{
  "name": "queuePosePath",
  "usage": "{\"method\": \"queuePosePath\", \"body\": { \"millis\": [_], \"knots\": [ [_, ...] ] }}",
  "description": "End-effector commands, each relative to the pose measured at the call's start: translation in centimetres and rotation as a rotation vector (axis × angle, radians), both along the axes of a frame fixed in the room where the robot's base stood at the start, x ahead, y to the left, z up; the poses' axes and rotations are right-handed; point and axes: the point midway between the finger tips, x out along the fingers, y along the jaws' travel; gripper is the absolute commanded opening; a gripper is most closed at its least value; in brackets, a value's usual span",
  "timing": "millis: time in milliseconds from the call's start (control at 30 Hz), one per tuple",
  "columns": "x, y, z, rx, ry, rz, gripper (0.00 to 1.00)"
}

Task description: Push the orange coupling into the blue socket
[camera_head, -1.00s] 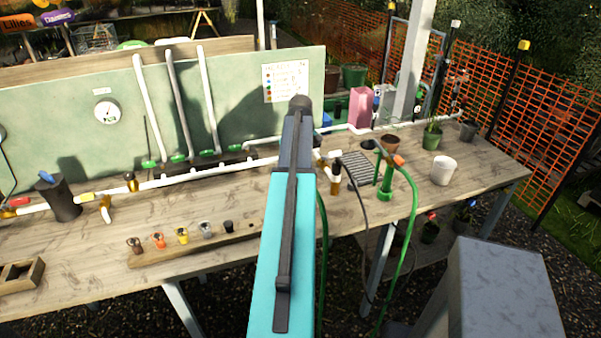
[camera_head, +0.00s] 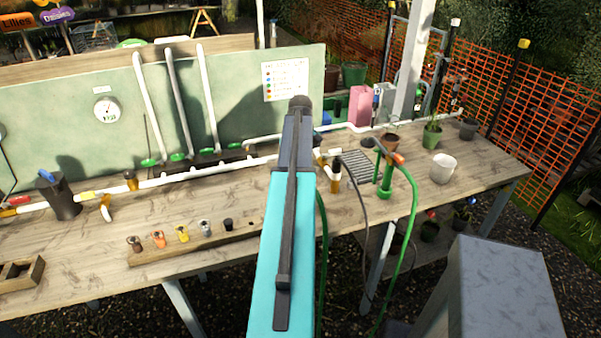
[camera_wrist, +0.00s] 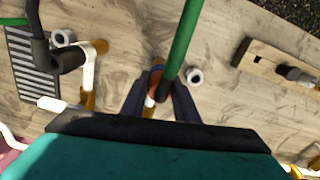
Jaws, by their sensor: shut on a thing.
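In the wrist view my gripper (camera_wrist: 157,88) has its two dark fingers closed around a small orange-brown piece (camera_wrist: 155,78), which appears to be the orange coupling. A green hose (camera_wrist: 183,38) runs from the top of the picture down to the held piece and covers part of it. A short white part shows between the fingers below it. In the head view my own arm hides the gripper and the held piece. I cannot pick out the blue socket in either view.
Beside the fingers a pale ring-shaped fitting (camera_wrist: 194,76) stands on the bench. White pipe with amber fittings (camera_wrist: 88,98) and a dark grate (camera_wrist: 30,62) lie to the left. A wooden rack (camera_head: 190,246) holds several coloured couplings. A green hose stand (camera_head: 400,192) is right of my arm.

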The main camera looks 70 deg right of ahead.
Motion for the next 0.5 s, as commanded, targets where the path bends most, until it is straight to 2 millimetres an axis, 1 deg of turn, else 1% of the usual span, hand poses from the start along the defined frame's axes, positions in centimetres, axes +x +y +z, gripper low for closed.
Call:
{"method": "queuePosePath", "body": {
  "millis": [33,133,167,500],
  "knots": [
    [-0.04,0.13,-0.27,0.004,0.002,0.0,0.29],
    [-0.04,0.14,-0.26,0.004,0.002,0.0,0.46],
    [-0.04,0.12,-0.25,0.004,0.002,0.0,0.49],
    [0.0,0.07,-0.07,0.002,0.001,0.0,0.49]
  ]
}}
